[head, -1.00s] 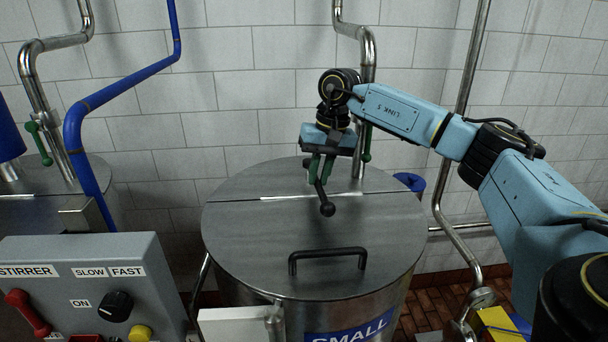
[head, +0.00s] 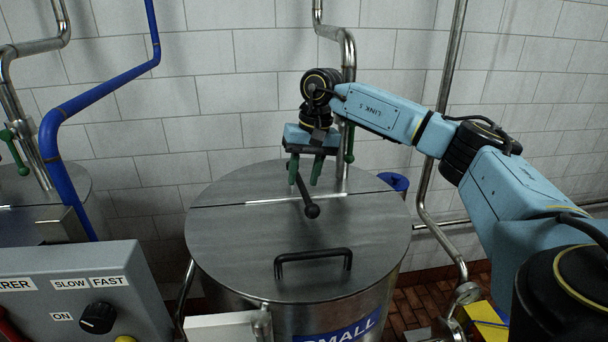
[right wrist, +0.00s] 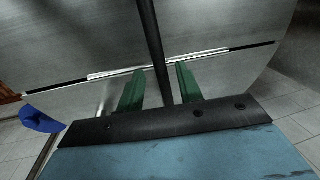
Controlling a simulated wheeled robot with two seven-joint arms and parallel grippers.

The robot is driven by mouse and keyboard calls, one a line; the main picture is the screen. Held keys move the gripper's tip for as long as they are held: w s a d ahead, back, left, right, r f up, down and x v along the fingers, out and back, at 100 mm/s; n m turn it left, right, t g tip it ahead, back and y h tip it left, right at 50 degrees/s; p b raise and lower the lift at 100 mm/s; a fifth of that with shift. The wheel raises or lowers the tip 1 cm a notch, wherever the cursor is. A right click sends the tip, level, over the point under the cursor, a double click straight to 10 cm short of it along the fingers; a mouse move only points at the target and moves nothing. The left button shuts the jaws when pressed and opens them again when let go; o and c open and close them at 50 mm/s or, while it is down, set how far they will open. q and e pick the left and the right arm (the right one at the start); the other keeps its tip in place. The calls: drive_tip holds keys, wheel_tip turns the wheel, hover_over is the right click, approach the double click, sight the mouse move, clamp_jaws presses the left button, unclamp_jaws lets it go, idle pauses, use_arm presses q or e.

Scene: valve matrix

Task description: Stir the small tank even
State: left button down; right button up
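The small tank (head: 340,312) is a steel drum with a blue SMALL label, its round lid (head: 230,235) closed. The gripper's two green fingers point down and stand apart. In the right wrist view, the black lever (right wrist: 153,45) passes between the fingers (right wrist: 158,88), with a gap on each side. The gripper body hides the lever's other end. My left gripper is not in view.
A grey control panel (head: 55,275) with a black knob (head: 97,318), labelled SLOW, FAST and ON, stands front left. A black bar handle (head: 313,258) rises from the lid. A steel pipe (head: 348,75) stands behind the gripper. A blue pipe (head: 95,105) runs at left.

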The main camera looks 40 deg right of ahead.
wheel_tip(320, 180, up, 13)
drive_tip(key=s+d, duration=0.1)
drive_tip(key=d, duration=0.1)
drive_tip(key=shift+s+d, duration=0.15)
drive_tip(key=shift+f, duration=0.2)
